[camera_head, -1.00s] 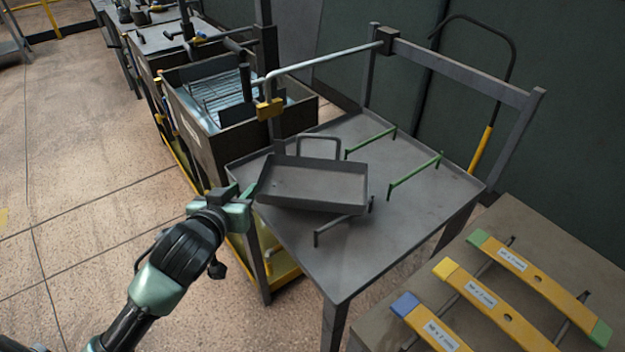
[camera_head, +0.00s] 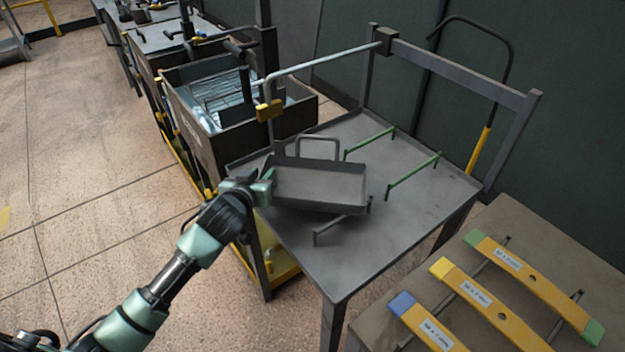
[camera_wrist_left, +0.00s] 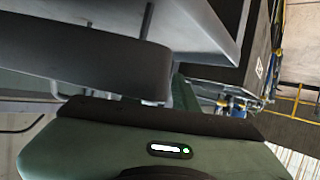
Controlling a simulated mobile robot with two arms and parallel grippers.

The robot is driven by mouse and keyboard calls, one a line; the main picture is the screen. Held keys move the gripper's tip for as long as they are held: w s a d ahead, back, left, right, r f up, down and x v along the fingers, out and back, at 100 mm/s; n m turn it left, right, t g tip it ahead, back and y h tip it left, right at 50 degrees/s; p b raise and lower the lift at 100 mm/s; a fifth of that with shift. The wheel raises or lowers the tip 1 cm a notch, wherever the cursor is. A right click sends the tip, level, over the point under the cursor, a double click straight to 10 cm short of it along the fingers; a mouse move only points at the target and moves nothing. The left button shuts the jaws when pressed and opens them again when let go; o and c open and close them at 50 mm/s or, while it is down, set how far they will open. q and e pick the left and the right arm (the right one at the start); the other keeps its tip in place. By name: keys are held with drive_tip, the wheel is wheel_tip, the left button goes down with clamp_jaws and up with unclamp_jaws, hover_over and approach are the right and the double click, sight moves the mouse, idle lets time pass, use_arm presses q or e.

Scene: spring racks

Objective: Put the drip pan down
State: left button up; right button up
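The drip pan (camera_head: 318,184) is a shallow grey rectangular tray on the grey table (camera_head: 390,240), near its left edge. It looks slightly tilted, and I cannot tell whether its underside lies flat. My left gripper (camera_head: 264,188) is at the pan's left end and overlaps it in the head view. I cannot see whether the fingers close on the rim. In the left wrist view a dark rounded grey shape (camera_wrist_left: 100,62), possibly the pan's end, lies right in front of the green gripper body. My right gripper is not in view.
Green rails (camera_head: 413,176) stand on the table right of the pan; a grey bar (camera_head: 340,230) is in front of it. An open bin (camera_head: 290,118) stands behind left. Yellow bars (camera_head: 480,292) lie on a bench at lower right. A pale overhead bar (camera_head: 325,62) crosses above.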

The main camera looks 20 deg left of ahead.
use_arm(q)
drive_tip(key=shift+c, duration=0.3)
clamp_jaws()
idle(1.1)
drive_tip(key=shift+r, duration=0.1)
